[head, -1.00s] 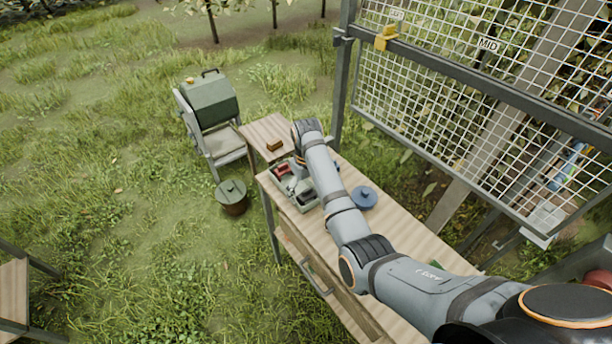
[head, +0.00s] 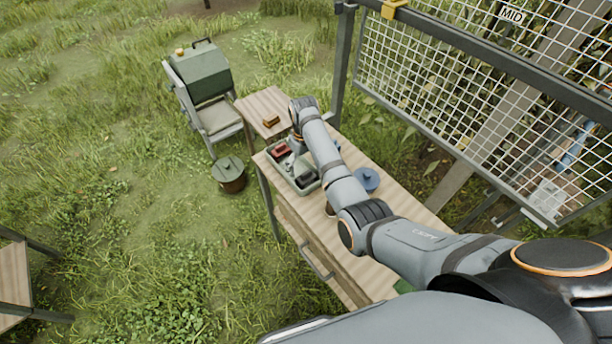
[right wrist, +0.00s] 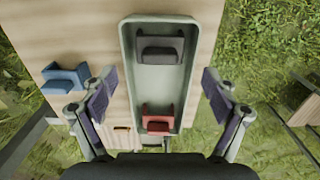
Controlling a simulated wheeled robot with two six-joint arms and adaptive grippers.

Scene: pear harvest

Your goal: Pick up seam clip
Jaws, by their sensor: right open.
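A grey-green tray (head: 315,187) lies on the wooden workbench. It also shows in the right wrist view (right wrist: 126,75), with a black clip-like piece (right wrist: 160,46) at its top end and a red one (right wrist: 158,119) at its bottom end. A blue clip-like piece (right wrist: 66,78) lies on the bench left of the tray. I cannot tell which is the seam clip. My right gripper (right wrist: 158,88) is open and empty above the tray, its fingers apart on either side. In the head view, my arm hides part of the bench. My left gripper is out of view.
A blue round lidded thing (head: 366,180) stands on the bench (head: 405,222) right of my arm. A small side table (head: 262,102) holds a brown block (head: 271,121). A green box on a stand (head: 200,75) and a lidded pot (head: 229,176) stand on the grass. Wire mesh (head: 450,95) rises behind the bench.

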